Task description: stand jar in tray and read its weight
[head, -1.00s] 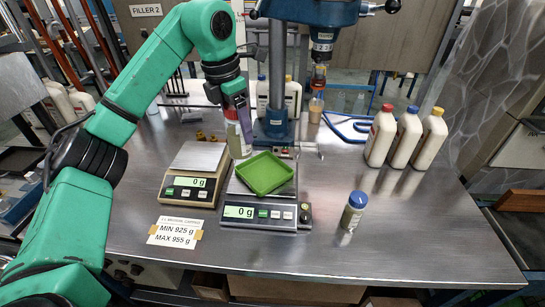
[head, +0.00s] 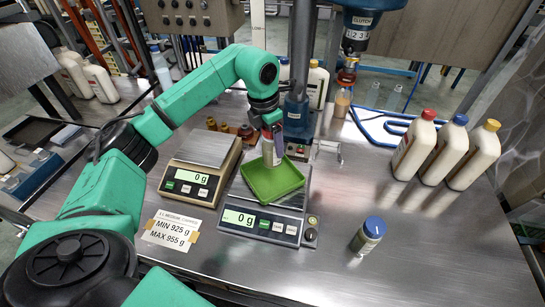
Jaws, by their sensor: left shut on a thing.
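My left gripper (head: 273,133) is shut on a greyish jar (head: 268,156) and holds it upright over the back part of the green tray (head: 283,192). The fingers hide part of the jar. I cannot tell whether its base touches the tray. The tray sits askew on the right-hand scale (head: 262,223), whose display reads 0 g. My right gripper is not in view.
A second scale (head: 194,177), also at 0 g, stands to the left, with a weight-limit card (head: 175,230) in front. A blue-capped jar (head: 368,236) stands right of the tray. White bottles (head: 442,153) stand at the right. The front right table is clear.

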